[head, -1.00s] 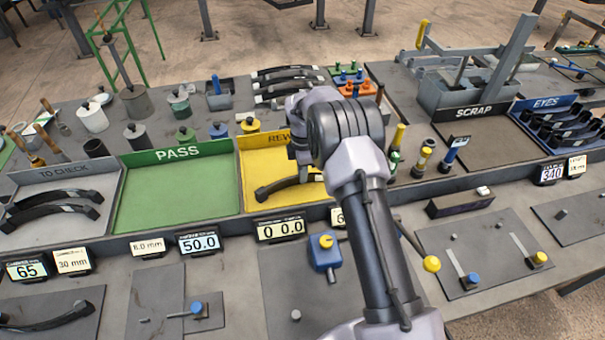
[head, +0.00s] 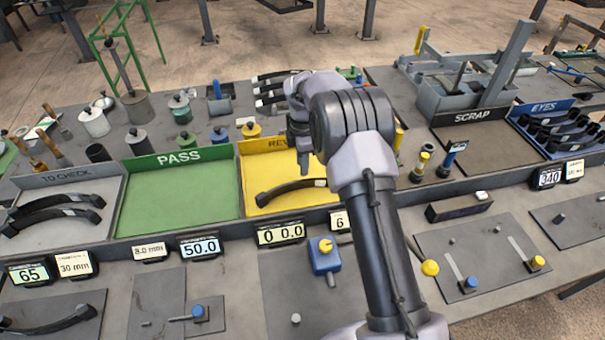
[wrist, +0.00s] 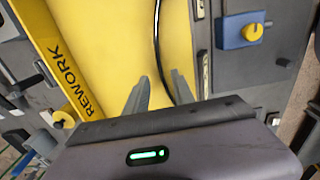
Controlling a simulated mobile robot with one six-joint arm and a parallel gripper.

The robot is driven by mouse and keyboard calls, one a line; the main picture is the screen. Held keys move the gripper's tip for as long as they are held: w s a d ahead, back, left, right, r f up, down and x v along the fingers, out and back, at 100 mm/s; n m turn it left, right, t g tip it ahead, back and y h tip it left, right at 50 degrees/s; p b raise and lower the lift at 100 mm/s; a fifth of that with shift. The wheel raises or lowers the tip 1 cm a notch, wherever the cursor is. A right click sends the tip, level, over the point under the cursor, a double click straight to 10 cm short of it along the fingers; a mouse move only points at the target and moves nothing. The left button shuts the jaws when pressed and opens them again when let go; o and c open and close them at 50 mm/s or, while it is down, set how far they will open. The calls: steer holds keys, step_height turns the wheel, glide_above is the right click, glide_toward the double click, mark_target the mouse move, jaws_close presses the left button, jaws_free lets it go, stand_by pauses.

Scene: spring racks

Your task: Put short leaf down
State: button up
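The short leaf (head: 290,188), a dark curved strip, lies in the yellow REWORK tray (head: 320,208), near its front. Its right end is partly hidden behind my arm. My gripper (head: 303,165) is above the tray and the leaf, apart from the leaf as far as I can tell. In the wrist view my gripper (wrist: 159,92) has its two fingers spread. The leaf (wrist: 158,45) shows there as a thin dark curve on the yellow floor, running beyond and between the fingertips.
The green PASS tray (head: 180,195) is empty, left of the yellow one. The TO CHECK tray (head: 90,235) holds dark leaves. A blue block with a yellow knob (head: 324,255) stands in front.

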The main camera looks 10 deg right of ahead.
steer(key=s+a+r+m+t, duration=0.1)
steer(key=s+r+m, duration=0.2)
steer(key=r, duration=0.6)
steer(key=s+r+m, duration=0.3)
steer(key=r, duration=0.7)
steer(key=s+a+r+m+t+y, duration=0.1)
steer(key=s+r+m, duration=0.25)
steer(key=s, duration=0.35)
steer(key=s+r+m+t, duration=0.1)
steer(key=s+r+m, duration=0.2)
steer(key=s+r, duration=0.25)
steer(key=s+a+f+m+t, duration=0.1)
steer(key=s+m, duration=0.4)
steer(key=s, duration=0.4)
steer(key=s+a+f+m+t+y, duration=0.1)
steer(key=s+m, duration=0.4)
steer(key=s, duration=0.4)
steer(key=shift+s+f+t+p, duration=0.3)
steer(key=shift+s+f+t, duration=0.05)
steer(key=shift+f+t, duration=0.05)
steer(key=shift+s, duration=0.15)
